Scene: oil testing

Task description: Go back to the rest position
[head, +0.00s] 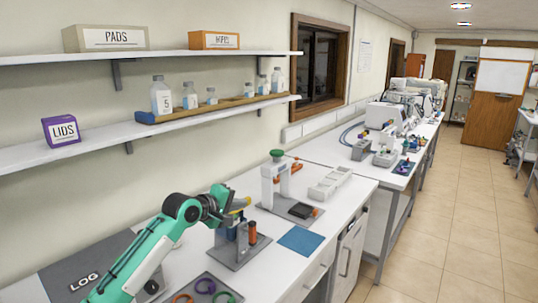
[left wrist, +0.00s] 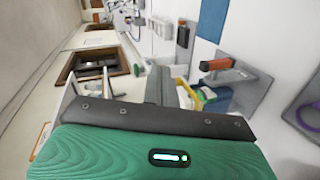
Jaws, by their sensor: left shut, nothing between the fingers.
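My left arm comes in from the lower left of the head view, teal with dark joints. My left gripper (head: 232,214) is above the grey plate (head: 224,256) that carries a blue fixture and an orange-and-dark post (head: 252,233). The yellow piece of the fixture (head: 239,204) is close beside the gripper. Whether they touch is unclear. In the left wrist view the grey fingers (left wrist: 157,82) are shut and empty, with the yellow piece (left wrist: 190,93) just to their right. My right gripper is not in view.
A white device with a green knob (head: 277,155), white trays (head: 329,184) and a blue mat (head: 300,240) are farther along the bench. Shelves (head: 150,127) run above. The floor (head: 450,220) is clear.

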